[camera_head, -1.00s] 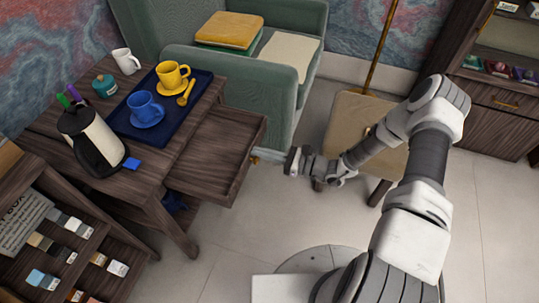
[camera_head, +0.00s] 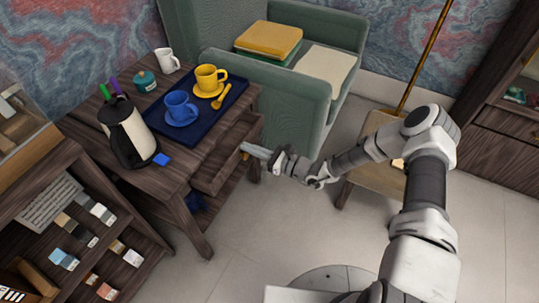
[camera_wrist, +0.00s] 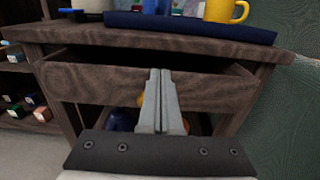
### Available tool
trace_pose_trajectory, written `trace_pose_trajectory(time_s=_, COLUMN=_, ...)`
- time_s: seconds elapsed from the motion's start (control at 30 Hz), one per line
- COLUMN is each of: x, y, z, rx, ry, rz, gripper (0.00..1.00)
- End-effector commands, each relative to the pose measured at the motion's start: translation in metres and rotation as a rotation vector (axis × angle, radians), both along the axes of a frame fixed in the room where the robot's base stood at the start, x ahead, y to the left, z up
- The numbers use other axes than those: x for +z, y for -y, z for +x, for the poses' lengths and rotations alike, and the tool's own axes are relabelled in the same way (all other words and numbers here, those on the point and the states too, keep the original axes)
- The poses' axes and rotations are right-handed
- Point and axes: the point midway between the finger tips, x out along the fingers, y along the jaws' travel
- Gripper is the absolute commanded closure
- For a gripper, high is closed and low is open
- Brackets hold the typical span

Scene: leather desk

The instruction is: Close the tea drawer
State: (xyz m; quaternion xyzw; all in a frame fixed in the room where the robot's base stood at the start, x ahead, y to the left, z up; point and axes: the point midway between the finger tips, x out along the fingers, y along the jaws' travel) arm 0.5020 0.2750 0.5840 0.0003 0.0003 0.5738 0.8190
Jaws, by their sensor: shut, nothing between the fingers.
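The tea drawer (camera_head: 225,165) is in the dark wooden table (camera_head: 166,180), under the tabletop, and it stands partly open. In the wrist view its front panel (camera_wrist: 100,84) runs across the picture, with a dark gap above it. My gripper (camera_head: 247,149) is shut and empty. Its fingertips (camera_wrist: 159,76) are at the middle of the drawer front and appear to touch it. The drawer's knob is mostly hidden behind my fingers in the wrist view.
On the tabletop are a dark blue tray (camera_head: 198,128) with a blue cup (camera_head: 180,106) and a yellow cup (camera_head: 210,79), a kettle (camera_head: 128,134), a white mug (camera_head: 166,60) and a teal jar (camera_head: 145,81). A green armchair (camera_head: 290,105) stands close beside the drawer.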

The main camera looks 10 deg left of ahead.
Motion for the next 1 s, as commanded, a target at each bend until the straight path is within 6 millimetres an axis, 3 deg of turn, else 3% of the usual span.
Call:
trace_pose_trajectory(time_s=0.13, x=0.0, y=-0.025, z=0.009, rx=0.001, ry=0.001, rz=0.001, gripper=1.0)
trace_pose_trajectory(time_s=0.33, x=0.0, y=-0.04, z=0.015, rx=0.001, ry=0.001, rz=0.0, gripper=1.0)
trace_pose_trajectory(time_s=0.8, x=0.0, y=-0.041, z=0.015, rx=0.0, ry=0.001, rz=0.0, gripper=1.0)
trace_pose_trajectory(time_s=1.0, x=0.0, y=-0.033, z=0.016, rx=0.0, ry=0.001, rz=0.0, gripper=1.0)
